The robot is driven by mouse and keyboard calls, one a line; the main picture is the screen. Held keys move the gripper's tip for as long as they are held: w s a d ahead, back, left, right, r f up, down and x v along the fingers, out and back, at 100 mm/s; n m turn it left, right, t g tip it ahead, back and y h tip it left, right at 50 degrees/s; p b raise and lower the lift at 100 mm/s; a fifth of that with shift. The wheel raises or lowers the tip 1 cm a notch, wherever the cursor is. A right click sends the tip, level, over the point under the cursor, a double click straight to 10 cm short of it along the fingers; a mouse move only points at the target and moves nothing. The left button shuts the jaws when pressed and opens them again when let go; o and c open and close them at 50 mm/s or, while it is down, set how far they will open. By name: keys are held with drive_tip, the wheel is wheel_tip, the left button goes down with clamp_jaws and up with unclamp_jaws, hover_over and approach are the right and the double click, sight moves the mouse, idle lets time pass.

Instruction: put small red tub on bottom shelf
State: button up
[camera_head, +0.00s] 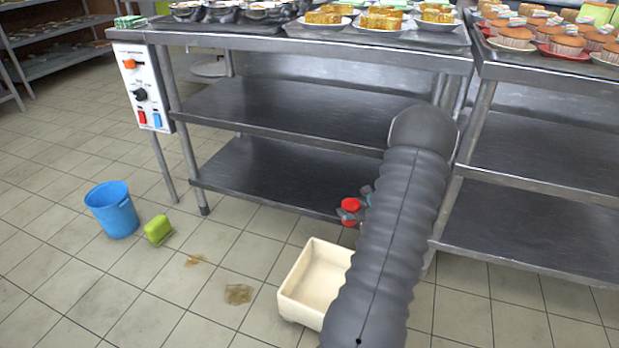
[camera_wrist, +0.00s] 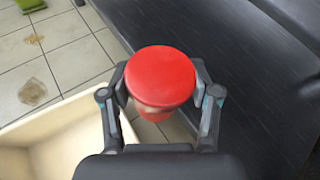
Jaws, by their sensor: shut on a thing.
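The small red tub (camera_wrist: 160,78) is between the fingers of my gripper (camera_wrist: 165,100) in the wrist view, with its round red lid facing the camera. My gripper is shut on it. In the head view the red tub (camera_head: 350,205) shows beside my arm, near the front edge of the bottom shelf (camera_head: 270,172); my arm hides part of my gripper there. In the wrist view the dark bottom shelf (camera_wrist: 250,90) lies right of the tub. The tub appears held in the air, with floor and the cream bin visible beyond it. The visible part of the bottom shelf is bare.
A cream bin (camera_head: 300,296) stands on the floor below my gripper. A blue bucket (camera_head: 112,212), a green sponge-like block (camera_head: 158,230) and brown stains (camera_head: 238,294) are on the floor at left. The middle shelf (camera_head: 290,112) is empty. Plates of food crowd the tabletops.

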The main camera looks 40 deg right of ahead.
drive_tip(key=w+d, duration=0.1)
drive_tip(key=w, duration=0.4)
drive_tip(key=w+d, duration=0.1)
drive_tip(key=w, duration=0.5)
drive_tip(key=w+d, duration=0.2)
drive_tip(key=w, duration=0.4)
drive_tip(key=shift+w+b, duration=0.15)
drive_tip(key=shift+b, duration=0.15)
drive_tip(key=shift+f, duration=1.75)
drive_tip(key=shift+f+b, duration=0.1)
drive_tip(key=shift+b, duration=0.25)
drive_tip(key=o, duration=1.3)
drive_tip(key=shift+s+r, duration=0.2)
drive_tip(key=p+v, duration=0.1)
drive_tip(key=v, duration=1)
drive_tip(key=shift+s+a+r, duration=0.15)
drive_tip(key=shift+s+r, duration=0.05)
drive_tip(key=shift+s, duration=0.1)
